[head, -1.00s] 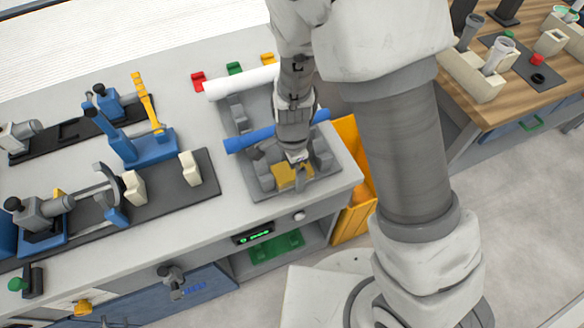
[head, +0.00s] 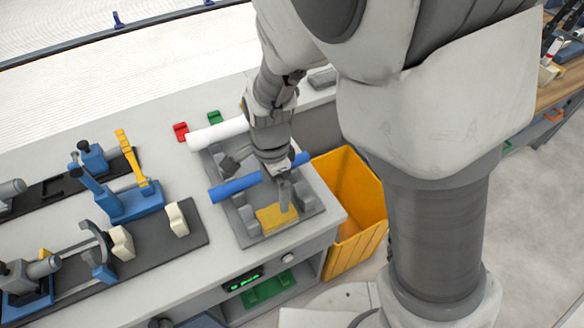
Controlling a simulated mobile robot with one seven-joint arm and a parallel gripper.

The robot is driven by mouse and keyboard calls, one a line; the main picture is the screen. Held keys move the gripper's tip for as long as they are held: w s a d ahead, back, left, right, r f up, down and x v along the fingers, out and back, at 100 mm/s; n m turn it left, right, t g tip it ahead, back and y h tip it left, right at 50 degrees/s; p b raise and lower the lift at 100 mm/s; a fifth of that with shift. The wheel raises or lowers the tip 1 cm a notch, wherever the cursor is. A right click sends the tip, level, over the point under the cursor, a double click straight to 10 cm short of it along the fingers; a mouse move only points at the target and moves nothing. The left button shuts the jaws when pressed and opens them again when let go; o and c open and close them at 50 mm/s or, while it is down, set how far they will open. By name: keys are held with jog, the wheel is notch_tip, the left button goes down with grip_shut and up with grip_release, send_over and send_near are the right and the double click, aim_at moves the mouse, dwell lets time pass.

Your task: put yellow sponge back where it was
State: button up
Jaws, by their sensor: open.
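The yellow sponge (head: 272,217) lies flat at the front of the grey stacking fixture (head: 252,238) on the worktop, between grey blocks. I cannot tell whether the finger touches the sponge.
A blue pipe (head: 235,187) lies across the fixture just behind the sponge, partly under my gripper. A white pipe (head: 215,135) lies farther back. A yellow bin (head: 352,200) stands right of the worktop. A blue clamp device (head: 130,200) stands left.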

jog(key=s+d+r+n+t, duration=0.2)
jog(key=s+d+r+n, duration=0.2)
jog(key=d+r, duration=0.6)
jog(key=s+d+r+n+t, duration=0.3)
jog(key=d+r+n, duration=0.4)
jog(key=d+r, duration=0.3)
jog(key=shift+s+r+n+t, duration=0.3)
jog(key=shift+s+r, duration=0.3)
jog(key=shift+r, duration=0.3)
